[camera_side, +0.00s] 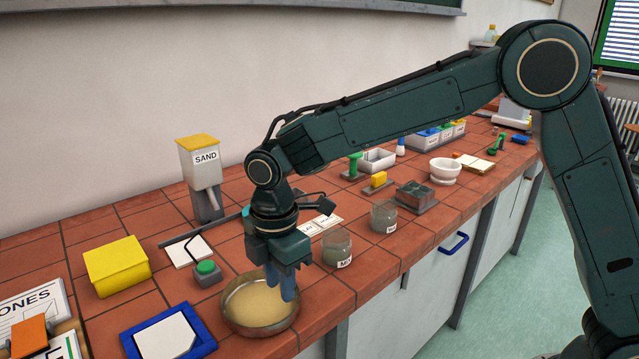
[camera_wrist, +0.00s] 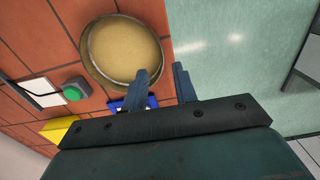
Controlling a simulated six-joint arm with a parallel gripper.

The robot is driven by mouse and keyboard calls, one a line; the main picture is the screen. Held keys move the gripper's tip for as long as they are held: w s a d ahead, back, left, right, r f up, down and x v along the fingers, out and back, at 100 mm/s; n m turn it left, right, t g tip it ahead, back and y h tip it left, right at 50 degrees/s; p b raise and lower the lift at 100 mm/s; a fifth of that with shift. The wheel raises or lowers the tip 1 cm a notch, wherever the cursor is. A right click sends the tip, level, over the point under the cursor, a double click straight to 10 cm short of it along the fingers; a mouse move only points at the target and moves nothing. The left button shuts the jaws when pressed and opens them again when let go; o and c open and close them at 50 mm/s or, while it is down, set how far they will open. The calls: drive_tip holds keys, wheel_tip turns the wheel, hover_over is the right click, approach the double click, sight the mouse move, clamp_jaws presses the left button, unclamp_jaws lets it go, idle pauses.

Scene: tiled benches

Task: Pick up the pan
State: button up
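The pan (camera_side: 247,304) is a round, shallow dish with a grey-brown rim and a tan inside, on the tiles near the bench's front edge. It also shows in the wrist view (camera_wrist: 115,48). My gripper (camera_side: 281,293) points down over the pan's right side, with its blue fingers low at the rim. In the wrist view my gripper (camera_wrist: 167,62) has a gap between the fingers; one overlaps the pan's rim and the other appears just outside it. Whether either finger touches the pan cannot be told.
A green button box (camera_side: 207,274) and a blue-framed tray (camera_side: 197,347) stand close to the pan. A yellow box (camera_side: 117,266) is to the left. A sand dispenser (camera_side: 201,166) stands behind. Glass jars (camera_side: 337,248) are to the right. The bench edge drops to a green floor (camera_wrist: 240,45).

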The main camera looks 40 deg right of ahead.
sight(283, 319)
drive_tip(key=shift+f, duration=1.65)
drive_tip(key=shift+f, duration=0.1)
drive_tip(key=shift+f, duration=2.5)
drive_tip(key=shift+c, duration=0.2)
clamp_jaws()
